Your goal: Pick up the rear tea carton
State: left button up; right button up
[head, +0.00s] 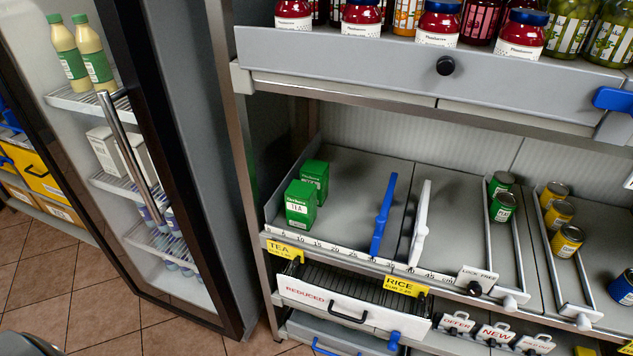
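The rear tea carton (315,174) is a green box standing at the left end of the middle shelf (345,172). The front tea carton (300,206), green with a white label reading TEA, stands before it and hides part of its lower front. Both cartons are upright and close together; whether they touch I cannot tell.
A blue divider (383,215) and a white divider (420,222) stand right of the cartons, with bare shelf between. Jars (438,22) fill the shelf above. A drawer (350,305) marked REDUCED is below. A glass-door fridge (135,150) stands left.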

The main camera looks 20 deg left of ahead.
aim_at(314, 171)
jog(key=i+l+u, duration=0.15)
jog(key=u, duration=0.25)
jog(key=i+l+u, duration=0.25)
jog(key=u, duration=0.15)
jog(key=i, duration=0.1)
